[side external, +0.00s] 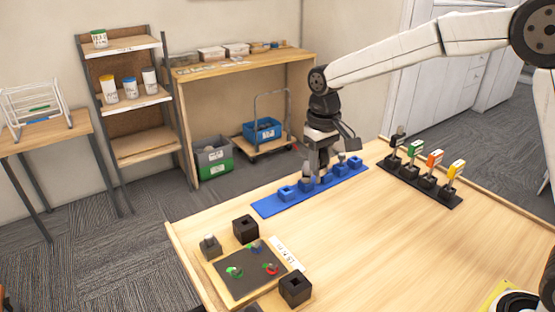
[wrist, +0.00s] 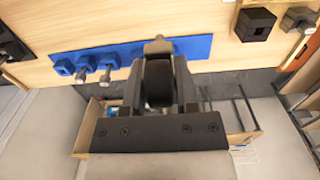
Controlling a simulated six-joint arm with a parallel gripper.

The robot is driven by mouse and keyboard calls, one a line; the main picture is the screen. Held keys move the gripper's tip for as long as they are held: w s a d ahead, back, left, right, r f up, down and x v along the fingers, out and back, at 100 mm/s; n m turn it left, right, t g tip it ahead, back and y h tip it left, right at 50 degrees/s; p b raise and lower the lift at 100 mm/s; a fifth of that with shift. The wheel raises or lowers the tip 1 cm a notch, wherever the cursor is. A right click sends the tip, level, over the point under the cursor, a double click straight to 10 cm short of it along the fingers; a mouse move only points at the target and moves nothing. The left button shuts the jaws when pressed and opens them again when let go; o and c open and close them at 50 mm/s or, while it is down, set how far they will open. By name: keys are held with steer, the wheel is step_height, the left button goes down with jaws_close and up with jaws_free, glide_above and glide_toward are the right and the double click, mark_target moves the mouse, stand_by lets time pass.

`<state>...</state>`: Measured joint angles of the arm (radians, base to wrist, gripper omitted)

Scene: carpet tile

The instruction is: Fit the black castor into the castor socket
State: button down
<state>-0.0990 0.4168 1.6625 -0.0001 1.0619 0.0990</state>
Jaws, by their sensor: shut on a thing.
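My gripper (wrist: 158,82) is shut on the black castor (wrist: 157,84); its dark wheel sits between the fingers and its lighter stem end points toward the blue strip (wrist: 196,45) in the wrist view. In the side view my gripper (side external: 318,178) is low over the middle of the blue strip (side external: 268,206), which carries several blue sockets. The castor is hard to make out there. Several sockets show at the left of the wrist view, some with grey parts in them. The socket nearest the castor is hidden behind my gripper, so I cannot tell whether they touch.
A black rack (side external: 413,182) with tagged castors stands right of the strip. Black blocks (side external: 246,229) (side external: 295,288), a grey block (side external: 209,247) and a board with coloured pieces (side external: 232,284) lie at front left. The middle and right of the table (side external: 390,250) are clear.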

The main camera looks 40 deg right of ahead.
steer(key=shift+s+d+r, duration=0.1)
steer(key=shift+s+r, duration=0.25)
steer(key=shift+s, duration=0.4)
steer(key=shift+s+r, duration=0.3)
steer(key=shift+s, duration=0.45)
steer(key=w+a, duration=0.4)
steer(key=a, duration=0.4)
steer(key=w+a+f, duration=0.1)
steer(key=w+a, duration=0.3)
steer(key=a, duration=0.5)
steer(key=shift+f, duration=0.25)
steer(key=shift+f, duration=0.2)
steer(key=shift+f, duration=2.7)
steer(key=shift+s+f, duration=0.1)
steer(key=shift+f, duration=1.8)
